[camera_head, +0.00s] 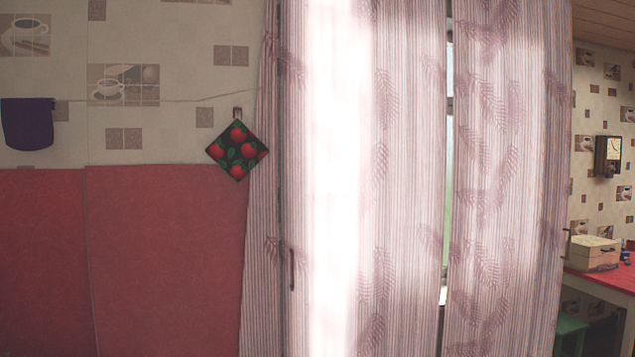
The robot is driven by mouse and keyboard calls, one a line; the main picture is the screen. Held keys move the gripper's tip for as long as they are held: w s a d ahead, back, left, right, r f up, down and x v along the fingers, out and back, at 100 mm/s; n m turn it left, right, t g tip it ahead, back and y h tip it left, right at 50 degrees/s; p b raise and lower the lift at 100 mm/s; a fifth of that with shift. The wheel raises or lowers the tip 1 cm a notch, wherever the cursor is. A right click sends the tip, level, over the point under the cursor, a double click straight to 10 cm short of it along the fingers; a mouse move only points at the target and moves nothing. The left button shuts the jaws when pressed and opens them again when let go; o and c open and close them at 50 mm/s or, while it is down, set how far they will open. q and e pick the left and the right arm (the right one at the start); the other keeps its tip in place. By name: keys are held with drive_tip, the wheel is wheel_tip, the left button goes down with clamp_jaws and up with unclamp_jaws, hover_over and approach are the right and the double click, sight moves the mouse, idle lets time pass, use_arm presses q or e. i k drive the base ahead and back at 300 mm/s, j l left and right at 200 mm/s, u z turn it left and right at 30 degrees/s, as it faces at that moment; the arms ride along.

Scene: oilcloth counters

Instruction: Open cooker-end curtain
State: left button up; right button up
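Striped pinkish curtains with leaf prints hang from above the top of the frame to below its bottom. A wide left panel (395,190) is brightly lit down its left part. A right panel (505,190) hangs beside it. A narrow vertical gap (447,170) between them shows pale light and some green. A thin strip of striped curtain (262,230) hangs at the far left edge. A small dark upright handle shows near the left panel's left edge (291,270). No cooker is in view, so I cannot tell which panel is the cooker-end one. Neither gripper is in view.
A potholder with red fruit (237,151) hangs on the tiled wall left of the curtains. A dark cloth (27,123) hangs on a line further left, above red wall panels (165,260). At right, a box (594,252) stands on a red-topped table (610,283) with a green stool (570,325) nearby.

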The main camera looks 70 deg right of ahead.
sight(363, 98)
drive_tip(key=z, duration=2.55)
